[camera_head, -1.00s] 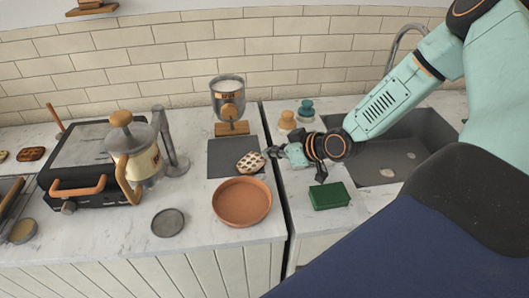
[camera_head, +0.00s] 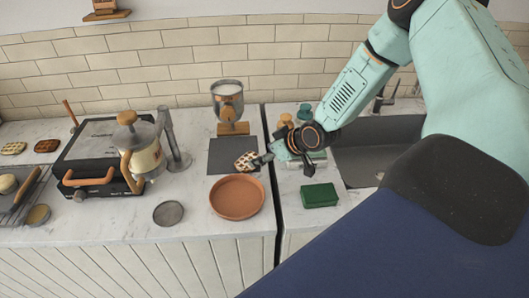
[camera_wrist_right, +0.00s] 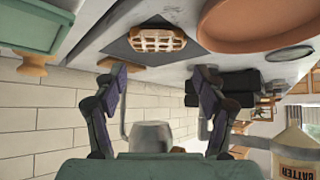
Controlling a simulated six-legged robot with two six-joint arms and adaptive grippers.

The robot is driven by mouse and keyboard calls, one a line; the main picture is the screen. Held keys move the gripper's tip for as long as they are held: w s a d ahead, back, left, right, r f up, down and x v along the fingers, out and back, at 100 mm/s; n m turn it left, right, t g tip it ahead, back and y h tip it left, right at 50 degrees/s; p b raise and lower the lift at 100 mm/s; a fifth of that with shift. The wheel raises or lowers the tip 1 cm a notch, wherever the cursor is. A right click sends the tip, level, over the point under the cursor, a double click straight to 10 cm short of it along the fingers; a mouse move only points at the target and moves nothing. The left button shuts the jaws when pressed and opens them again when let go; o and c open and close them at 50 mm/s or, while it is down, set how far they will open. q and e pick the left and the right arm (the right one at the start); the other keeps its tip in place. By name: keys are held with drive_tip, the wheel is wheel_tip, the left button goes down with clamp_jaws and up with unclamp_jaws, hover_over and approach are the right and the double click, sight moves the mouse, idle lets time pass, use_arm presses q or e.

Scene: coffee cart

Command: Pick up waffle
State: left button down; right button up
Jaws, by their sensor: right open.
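A pale tan waffle (camera_head: 245,161) with a grid pattern rests on the dark square mat (camera_head: 218,164), behind the terracotta dish. In the right wrist view the waffle (camera_wrist_right: 157,40) lies just ahead of and roughly centred between the spread fingertips. My right gripper (camera_head: 285,164) comes in from the right. One finger reaches close to the waffle's right edge; contact cannot be told. In the right wrist view the gripper (camera_wrist_right: 155,77) is open with nothing between its fingers. My left gripper does not show.
The terracotta dish (camera_head: 237,197) stands in front of the waffle, the glass dispenser (camera_head: 228,100) behind. A green block (camera_head: 319,196) and a sink (camera_head: 380,145) are to the right.

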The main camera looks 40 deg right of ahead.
drive_tip(key=shift+o, duration=1.3)
drive_tip(key=shift+w+d+f, duration=0.1)
drive_tip(key=shift+d+f, duration=0.05)
drive_tip(key=shift+f, duration=0.05)
drive_tip(key=shift+o, duration=0.4)
drive_tip(key=shift+w+d+f, duration=0.15)
drive_tip(key=shift+d, duration=0.05)
drive_tip(key=shift+w+a+f, duration=0.2)
drive_tip(key=shift+w, duration=0.05)
drive_tip(key=b+x, duration=0.2)
drive_tip(key=x, duration=0.5)
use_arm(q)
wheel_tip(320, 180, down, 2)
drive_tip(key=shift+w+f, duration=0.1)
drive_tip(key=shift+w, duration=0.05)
use_arm(e)
drive_tip(key=shift+a+r, duration=0.1)
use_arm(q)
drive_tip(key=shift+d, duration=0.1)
use_arm(e)
drive_tip(key=shift+w, duration=0.1)
drive_tip(key=c, duration=0.8)
